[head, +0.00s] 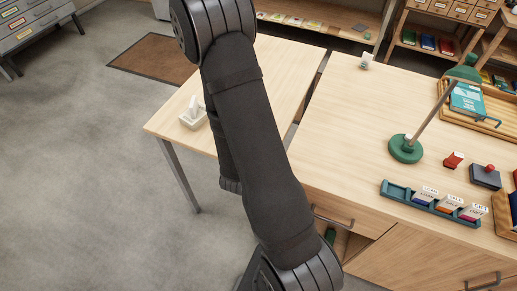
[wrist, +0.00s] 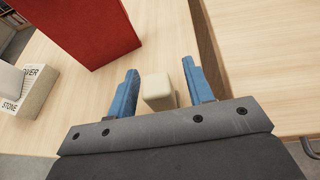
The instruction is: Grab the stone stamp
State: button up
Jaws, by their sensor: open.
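In the wrist view, a small beige block (wrist: 158,92), which looks like the stone stamp, stands on the pale wooden table between the two blue fingers of my gripper (wrist: 160,70). The fingers are open, one on each side of the block, with a visible gap on both sides. The block's lower part is partly hidden by the gripper body. In the head view, my arm hides the gripper and the block.
A tall red object (wrist: 82,28) stands just beyond the left finger. Further left is a pale block lettered "STONE" (wrist: 38,92). A gap (wrist: 208,45) separates two tabletops on the right. In the head view, a green lamp (head: 405,149) stands on the desk.

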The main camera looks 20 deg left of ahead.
jog(key=shift+w+f, duration=0.1)
jog(key=shift+w, duration=0.05)
jog(key=c, duration=1)
grip_shut()
